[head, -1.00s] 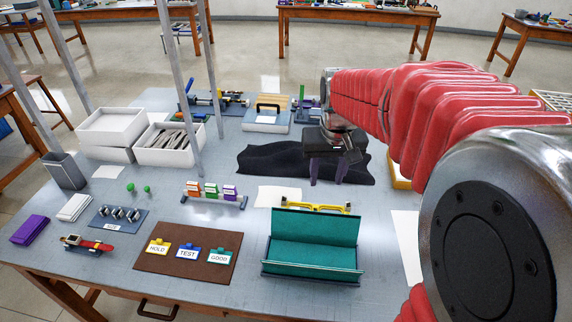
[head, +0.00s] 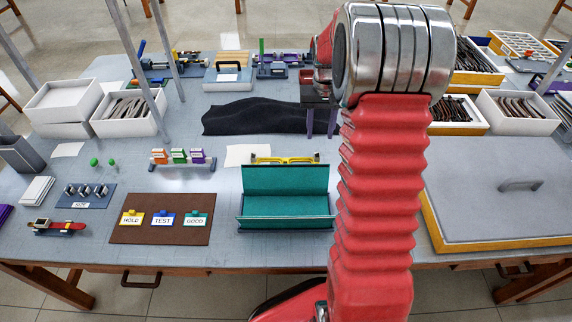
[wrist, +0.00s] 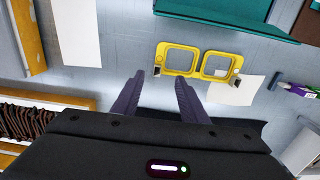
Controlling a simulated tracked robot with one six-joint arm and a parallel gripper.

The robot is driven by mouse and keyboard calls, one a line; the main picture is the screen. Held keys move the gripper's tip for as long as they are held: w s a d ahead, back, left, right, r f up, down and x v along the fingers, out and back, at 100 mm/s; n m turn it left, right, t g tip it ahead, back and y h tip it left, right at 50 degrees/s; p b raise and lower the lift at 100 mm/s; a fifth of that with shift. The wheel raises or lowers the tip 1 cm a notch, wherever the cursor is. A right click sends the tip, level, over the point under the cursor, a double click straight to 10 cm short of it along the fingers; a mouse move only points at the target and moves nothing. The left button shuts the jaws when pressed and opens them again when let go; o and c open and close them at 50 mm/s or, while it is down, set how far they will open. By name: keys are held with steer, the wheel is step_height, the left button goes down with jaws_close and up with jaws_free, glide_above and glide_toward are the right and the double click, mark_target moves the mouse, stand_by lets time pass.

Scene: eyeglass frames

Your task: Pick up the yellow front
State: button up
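The yellow front (head: 285,160) is an eyeglass front with two empty lens openings and dark hinge ends. In the head view it lies behind the open teal case (head: 287,183), partly hidden by its raised back. In the wrist view the whole yellow front (wrist: 197,63) shows on the grey table, one end over a white paper. My gripper (head: 320,122) has dark purple fingers pointing down at the right end of the black cloth, behind and right of the front. In the wrist view my gripper (wrist: 160,76) has its fingers apart with nothing between them.
A brown mat (head: 160,232) with HOLD, TEST and GOOD tags lies at front left. A small rack (head: 182,164) with coloured clips stands left of the front. The black cloth (head: 250,117) lies behind. A large grey-lidded box (head: 490,190) is at right.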

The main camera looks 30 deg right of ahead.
glide_above(317, 161)
steer(key=s, duration=0.1)
steer(key=shift+a+f, duration=0.15)
steer(key=shift+f, duration=1.3)
steer(key=shift+a+f, duration=0.15)
steer(key=shift+f, duration=1.25)
steer(key=shift+a+f, duration=0.15)
steer(key=shift+f, duration=1.3)
steer(key=shift+s+f, duration=0.2)
steer(key=shift+f, duration=2.4)
steer(key=shift+c, duration=0.5)
jaws_close()
